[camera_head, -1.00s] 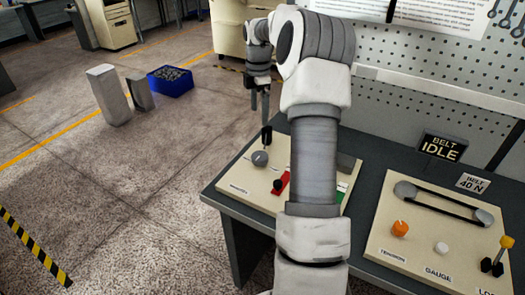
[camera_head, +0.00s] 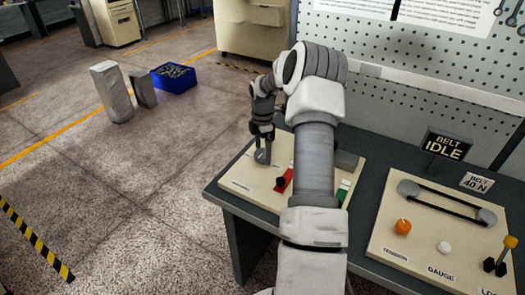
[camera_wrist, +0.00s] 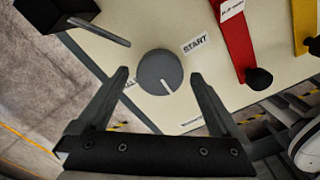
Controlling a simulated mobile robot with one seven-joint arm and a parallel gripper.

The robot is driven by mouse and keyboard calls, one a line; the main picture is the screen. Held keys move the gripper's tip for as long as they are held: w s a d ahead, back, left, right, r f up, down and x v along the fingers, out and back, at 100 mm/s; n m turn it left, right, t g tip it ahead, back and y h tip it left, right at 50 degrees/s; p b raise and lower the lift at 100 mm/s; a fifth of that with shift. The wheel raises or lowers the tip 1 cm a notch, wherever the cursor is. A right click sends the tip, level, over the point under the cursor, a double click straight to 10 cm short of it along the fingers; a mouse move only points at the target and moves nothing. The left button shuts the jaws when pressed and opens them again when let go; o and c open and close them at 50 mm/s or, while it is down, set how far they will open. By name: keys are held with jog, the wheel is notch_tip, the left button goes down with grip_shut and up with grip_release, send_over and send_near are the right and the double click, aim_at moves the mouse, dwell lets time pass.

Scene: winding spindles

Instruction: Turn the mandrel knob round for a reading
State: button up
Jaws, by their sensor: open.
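The mandrel knob, a round grey knob (camera_wrist: 158,66) with a white pointer line, sits on a cream panel (camera_wrist: 110,62). In the wrist view its line points toward the bottom, slightly right, away from the START label (camera_wrist: 195,43). My gripper (camera_wrist: 159,75) is open, with one finger on each side of the knob and gaps showing; I cannot tell how deep the fingers reach. In the head view the gripper (camera_head: 262,146) is right over the knob (camera_head: 262,156) and partly covers it. Another label is partly hidden behind the left finger.
A red strip (camera_head: 284,180) with a black knob lies right of the knob; a yellow one (camera_wrist: 304,22) shows beyond. A dark block with a grey rod (camera_wrist: 100,32) stands upper left in the wrist view. The belt panel (camera_head: 425,240) is farther right.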

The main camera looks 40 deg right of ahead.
jog(key=shift+f, duration=0.35)
jog(key=c, duration=1.3)
